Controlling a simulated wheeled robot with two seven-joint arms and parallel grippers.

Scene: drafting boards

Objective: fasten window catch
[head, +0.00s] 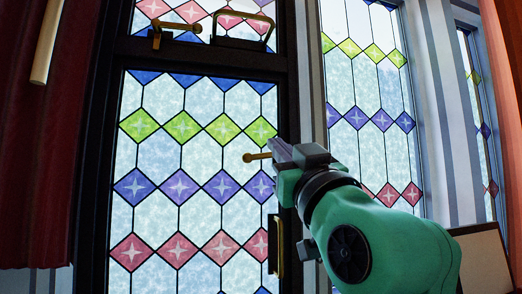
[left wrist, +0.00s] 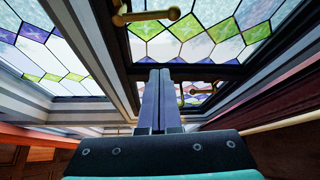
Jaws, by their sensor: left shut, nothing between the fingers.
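A brass window catch lever (head: 256,156) with a round knob sticks out to the left from the dark frame of the tall stained-glass window (head: 180,155). My left gripper (head: 281,150) is beside the lever's right end, its fingers shut and empty. The gripper hides the lever's mount, and I cannot tell whether they touch. In the left wrist view the shut fingers (left wrist: 160,80) point up the frame, and a brass lever (left wrist: 147,15) lies across the frame beyond them. A second brass catch (head: 157,33) is on the upper sash. My right gripper is not in view.
Brass pull handles are on the upper sash (head: 243,30) and the lower sash (head: 275,245). Red curtains hang at left (head: 35,150) and right (head: 505,90). Another stained-glass window (head: 365,110) stands to the right. A pale panel (head: 482,258) is at lower right.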

